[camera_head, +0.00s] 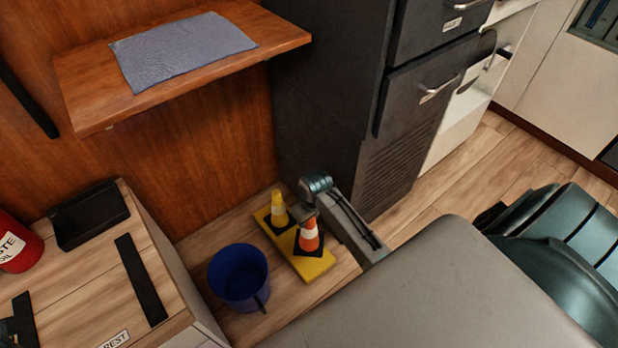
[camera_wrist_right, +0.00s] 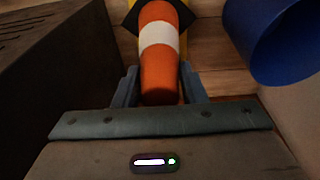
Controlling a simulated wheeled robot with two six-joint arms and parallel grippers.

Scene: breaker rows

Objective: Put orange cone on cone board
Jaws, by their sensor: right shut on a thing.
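The orange cone (camera_head: 309,236) has a white band and a black square base. It stands upright on the near part of the yellow cone board (camera_head: 318,270) on the floor. A yellow cone (camera_head: 279,209) with a white band stands on the far part of the same board. My right gripper (camera_head: 308,208) is at the top of the orange cone. In the right wrist view my right gripper (camera_wrist_right: 160,92) has its fingers on both sides of the orange cone (camera_wrist_right: 158,65), shut on it. My left gripper is not in view.
A blue bucket (camera_head: 238,275) stands on the floor just left of the board. A dark cabinet (camera_head: 335,120) rises behind on the right. A wooden shelf (camera_head: 85,92) with a grey cloth (camera_head: 180,50) is above. A low wooden-topped unit (camera_head: 85,262) stands at left.

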